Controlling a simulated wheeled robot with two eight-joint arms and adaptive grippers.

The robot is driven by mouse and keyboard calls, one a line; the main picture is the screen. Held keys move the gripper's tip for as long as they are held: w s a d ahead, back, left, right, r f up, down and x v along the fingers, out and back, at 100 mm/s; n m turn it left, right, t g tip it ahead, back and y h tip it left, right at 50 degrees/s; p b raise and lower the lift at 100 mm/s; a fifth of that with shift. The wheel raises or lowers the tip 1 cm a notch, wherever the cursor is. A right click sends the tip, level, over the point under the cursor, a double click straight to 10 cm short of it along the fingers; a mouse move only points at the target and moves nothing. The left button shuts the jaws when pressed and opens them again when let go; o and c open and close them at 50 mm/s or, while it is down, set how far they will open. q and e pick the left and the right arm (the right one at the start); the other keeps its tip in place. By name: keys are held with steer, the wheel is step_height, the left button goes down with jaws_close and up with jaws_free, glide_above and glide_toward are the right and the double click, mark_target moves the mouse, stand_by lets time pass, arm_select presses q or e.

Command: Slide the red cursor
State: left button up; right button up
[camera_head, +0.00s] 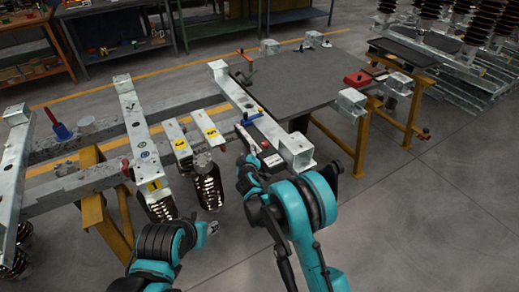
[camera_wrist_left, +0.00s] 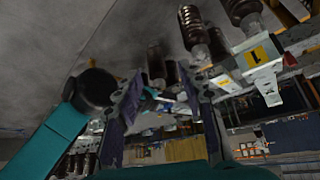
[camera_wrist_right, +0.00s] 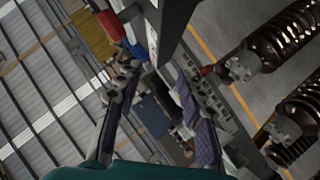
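A small red part (camera_head: 265,145), which may be the red cursor, sits by the galvanized beam (camera_head: 232,92) at my right gripper (camera_head: 250,152). In the right wrist view, a red cylinder (camera_wrist_right: 110,25) shows beyond one finger and a smaller red piece (camera_wrist_right: 207,70) beyond the other. I cannot tell which of these is the cursor. The right gripper's fingers (camera_wrist_right: 158,95) are spread, with nothing seen between them. My left gripper (camera_head: 210,228) is low in front of the frame, away from the red parts. Its fingers (camera_wrist_left: 168,108) are apart and empty.
A blue handle (camera_head: 250,117) stands on the beam just beyond my right gripper. Dark ribbed insulators (camera_head: 207,185) hang below the frame between my arms. The floor at the right is clear.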

steer(key=s+d+r+m+h, duration=0.1)
steer(key=d+r, duration=0.4)
steer(key=shift+s+d+r+m+g, duration=0.15)
steer(key=shift+s+r+m+g, duration=0.1)
steer(key=shift+r+m+g, duration=0.1)
